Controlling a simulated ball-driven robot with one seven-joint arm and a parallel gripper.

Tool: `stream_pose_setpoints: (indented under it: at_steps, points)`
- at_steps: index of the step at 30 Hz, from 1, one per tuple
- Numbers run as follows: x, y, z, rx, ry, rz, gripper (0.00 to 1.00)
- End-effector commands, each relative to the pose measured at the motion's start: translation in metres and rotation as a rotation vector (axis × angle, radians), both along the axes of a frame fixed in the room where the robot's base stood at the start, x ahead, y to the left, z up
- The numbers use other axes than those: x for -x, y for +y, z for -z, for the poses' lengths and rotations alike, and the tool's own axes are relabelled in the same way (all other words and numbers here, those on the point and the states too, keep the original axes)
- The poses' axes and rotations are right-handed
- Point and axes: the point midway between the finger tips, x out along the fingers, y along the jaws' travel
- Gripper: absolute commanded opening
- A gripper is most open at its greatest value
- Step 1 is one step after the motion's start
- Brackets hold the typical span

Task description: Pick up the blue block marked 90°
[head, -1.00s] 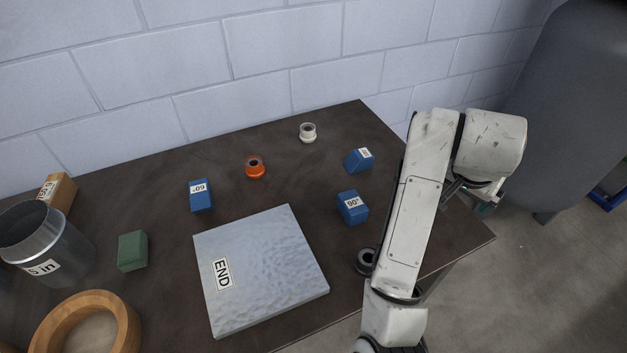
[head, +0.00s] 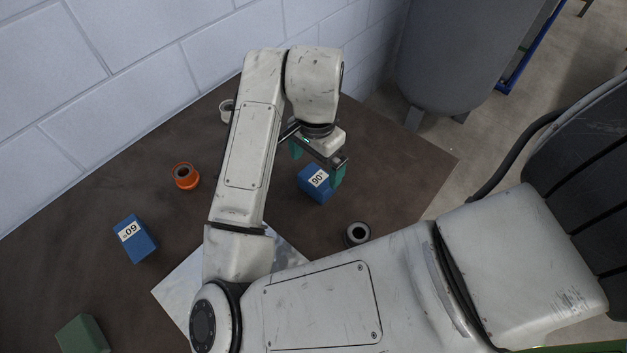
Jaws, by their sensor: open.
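The blue block marked 90° (head: 312,190) stands on the dark table in the head view, with its white label facing up. My gripper (head: 317,164) is open, with its two teal fingers pointing down over the block. The right finger overlaps the block's right edge in the picture; the left finger shows beyond its upper left. I cannot tell whether either finger touches the block or how high they are above the table.
A blue block marked 60° (head: 136,243), an orange fitting (head: 186,177) and a green block (head: 83,336) stand to the left. A dark ring (head: 357,233) lies near the 90° block. My arm covers much of the grey END slab (head: 182,285) and part of a white fitting (head: 227,109).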

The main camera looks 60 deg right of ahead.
Motion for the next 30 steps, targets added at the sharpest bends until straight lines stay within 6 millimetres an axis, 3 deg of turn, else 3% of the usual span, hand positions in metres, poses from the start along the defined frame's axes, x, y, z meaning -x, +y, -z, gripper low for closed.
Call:
stream_pose_setpoints:
  at_steps: [8,18,26,30]
  points:
    - [0.001,0.000,0.020,0.001,-0.001,-0.002,1.00]
    - [0.002,0.000,0.062,0.001,-0.001,-0.002,1.00]
    - [0.002,0.000,0.064,0.001,-0.002,-0.001,1.00]
    - [0.002,0.000,0.064,0.002,-0.002,-0.001,0.87]
